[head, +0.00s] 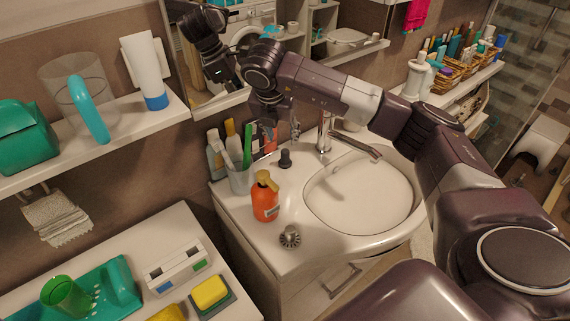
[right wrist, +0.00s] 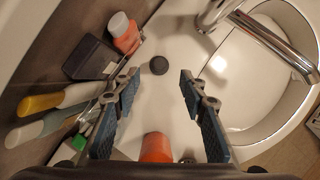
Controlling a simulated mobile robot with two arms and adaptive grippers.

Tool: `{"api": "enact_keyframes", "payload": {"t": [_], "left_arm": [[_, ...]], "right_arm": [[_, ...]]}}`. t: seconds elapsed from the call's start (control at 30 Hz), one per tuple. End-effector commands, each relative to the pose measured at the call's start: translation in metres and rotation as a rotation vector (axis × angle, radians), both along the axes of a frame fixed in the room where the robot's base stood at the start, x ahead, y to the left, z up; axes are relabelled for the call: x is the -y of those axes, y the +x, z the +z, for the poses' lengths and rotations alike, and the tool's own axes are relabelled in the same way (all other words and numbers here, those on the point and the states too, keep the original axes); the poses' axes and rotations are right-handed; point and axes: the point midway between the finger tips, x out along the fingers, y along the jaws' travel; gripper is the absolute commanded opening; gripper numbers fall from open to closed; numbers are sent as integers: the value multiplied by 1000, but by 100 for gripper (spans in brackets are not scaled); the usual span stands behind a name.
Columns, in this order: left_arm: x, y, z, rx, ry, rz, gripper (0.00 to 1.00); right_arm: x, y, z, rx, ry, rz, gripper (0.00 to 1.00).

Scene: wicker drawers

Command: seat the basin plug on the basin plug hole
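The basin plug (head: 285,158), small and dark with a knob-like top, stands on the white counter left of the tap. It shows in the right wrist view (right wrist: 158,65) as a dark round thing between and slightly beyond my fingertips. My right gripper (head: 282,122) points down above it, open and empty; its two blue-grey fingers are spread wide in the right wrist view (right wrist: 160,82). The white basin (head: 358,190) lies to the right. I cannot make out the plug hole in it. My left gripper is not in view.
An orange pump bottle (head: 265,198) and a ribbed metal piece (head: 290,236) stand on the near counter. A cup with brushes (head: 240,178) and several bottles stand close left of the plug. The tap (head: 326,135) rises to its right. A mirror is behind.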

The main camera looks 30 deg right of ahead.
Motion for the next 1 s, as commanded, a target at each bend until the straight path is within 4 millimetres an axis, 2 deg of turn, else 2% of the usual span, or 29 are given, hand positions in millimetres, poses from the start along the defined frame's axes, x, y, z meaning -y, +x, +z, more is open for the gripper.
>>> {"api": "enact_keyframes", "payload": {"t": [0.1,0.2,0.47,0.8,1.0], "left_arm": [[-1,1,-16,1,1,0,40],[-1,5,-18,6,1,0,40],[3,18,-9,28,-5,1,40],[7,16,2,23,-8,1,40],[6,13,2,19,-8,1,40]], "right_arm": [[0,0,-16,0,0,0,39],[0,0,-19,0,0,0,39],[7,5,-39,-2,1,-2,39],[21,17,-82,-3,0,-1,39],[23,20,-90,0,0,0,39]]}}
